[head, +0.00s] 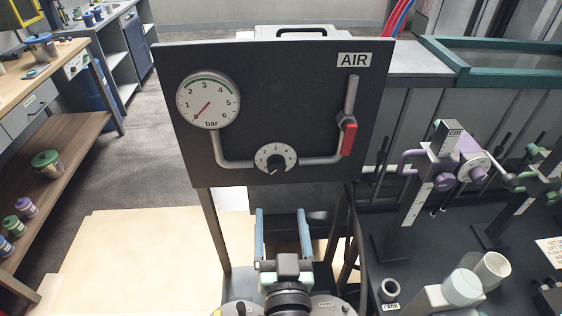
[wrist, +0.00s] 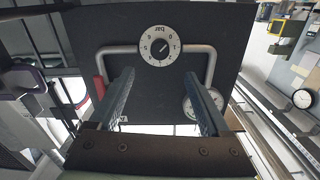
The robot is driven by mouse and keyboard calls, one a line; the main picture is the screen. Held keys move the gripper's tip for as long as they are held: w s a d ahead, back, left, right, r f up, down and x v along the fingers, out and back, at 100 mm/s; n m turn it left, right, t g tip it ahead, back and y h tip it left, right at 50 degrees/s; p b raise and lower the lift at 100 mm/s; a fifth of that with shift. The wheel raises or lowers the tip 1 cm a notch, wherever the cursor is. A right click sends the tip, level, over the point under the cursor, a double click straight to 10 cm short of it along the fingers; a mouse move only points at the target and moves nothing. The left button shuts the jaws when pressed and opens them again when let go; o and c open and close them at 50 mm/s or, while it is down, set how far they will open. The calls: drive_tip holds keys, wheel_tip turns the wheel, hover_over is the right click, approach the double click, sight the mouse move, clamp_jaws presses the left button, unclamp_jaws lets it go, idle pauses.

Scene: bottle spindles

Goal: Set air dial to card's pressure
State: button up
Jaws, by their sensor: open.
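The air dial (head: 276,158) is a black knob on a white numbered disc, low on a dark upright panel (head: 290,100). In the wrist view the dial (wrist: 160,46) appears upside down, beyond and between my fingertips. My gripper (head: 281,213) is open and empty, below and in front of the panel, apart from the dial. A round bar gauge (head: 208,99) sits at the panel's upper left; its red needle points lower left, below the 1. A white sheet (head: 550,250) with print, possibly the card, is cut off at the right edge; I cannot read its pressure.
A grey pipe (head: 235,163) links gauge, dial and a red-handled valve (head: 348,138) under the AIR label (head: 354,60). Purple-clamped stands (head: 445,175) and white cups (head: 462,287) crowd the right. A shelf with cans (head: 48,163) stands left. Space before the dial looks clear.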

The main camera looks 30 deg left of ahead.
sight(277, 170)
drive_tip(key=p+x, duration=0.3)
drive_tip(key=x, duration=0.9)
drive_tip(key=shift+w+a, duration=0.2)
drive_tip(key=shift+w, duration=0.1)
clamp_jaws()
